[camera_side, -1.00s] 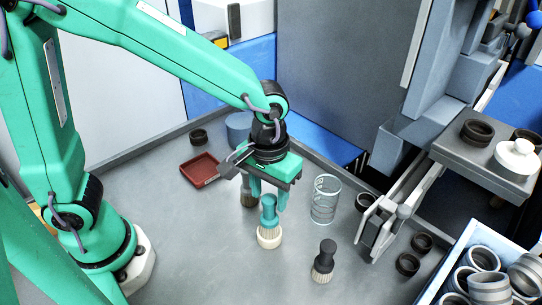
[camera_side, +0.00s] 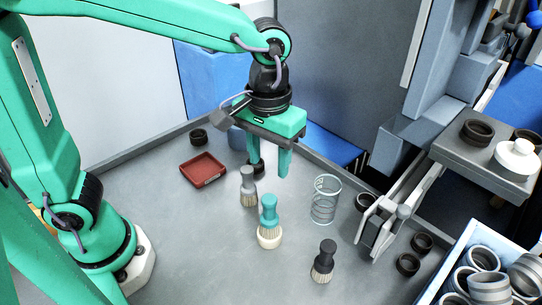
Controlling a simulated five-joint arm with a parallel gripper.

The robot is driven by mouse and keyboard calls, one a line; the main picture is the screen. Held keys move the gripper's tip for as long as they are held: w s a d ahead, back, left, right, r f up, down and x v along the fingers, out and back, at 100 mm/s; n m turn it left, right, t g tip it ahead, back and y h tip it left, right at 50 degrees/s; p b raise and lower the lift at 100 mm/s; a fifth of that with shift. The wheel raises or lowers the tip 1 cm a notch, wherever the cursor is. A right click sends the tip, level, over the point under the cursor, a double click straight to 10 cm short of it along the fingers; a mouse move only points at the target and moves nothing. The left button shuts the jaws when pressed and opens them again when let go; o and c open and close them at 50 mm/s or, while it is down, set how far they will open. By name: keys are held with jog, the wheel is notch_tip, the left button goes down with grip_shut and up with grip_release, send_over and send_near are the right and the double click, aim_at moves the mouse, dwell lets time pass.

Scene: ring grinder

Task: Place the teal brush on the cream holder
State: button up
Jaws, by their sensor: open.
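The teal brush (camera_side: 269,215) stands upright, bristles down, on the round cream holder (camera_side: 269,238) in the middle of the table. Its bristles show just above the holder's rim. My gripper (camera_side: 270,168) is open and empty, raised above and behind the brush, clear of it.
A grey brush (camera_side: 248,187) stands just behind and left of the teal one. A black brush (camera_side: 323,262) stands at the front right. A ring crate (camera_side: 450,270) is at right.

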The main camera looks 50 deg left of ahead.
dwell(0.3)
jog(key=s+a+r+m+t, duration=0.1)
jog(key=s+a+t, duration=0.1)
jog(key=a, duration=0.6)
jog(key=s+a+r+m+t, duration=0.1)
jog(key=s+a+t, duration=0.2)
jog(key=a, duration=0.6)
jog(key=shift+s+r+t, duration=0.25)
jog(key=shift+s+t, duration=0.05)
jog(key=shift+s, duration=0.95)
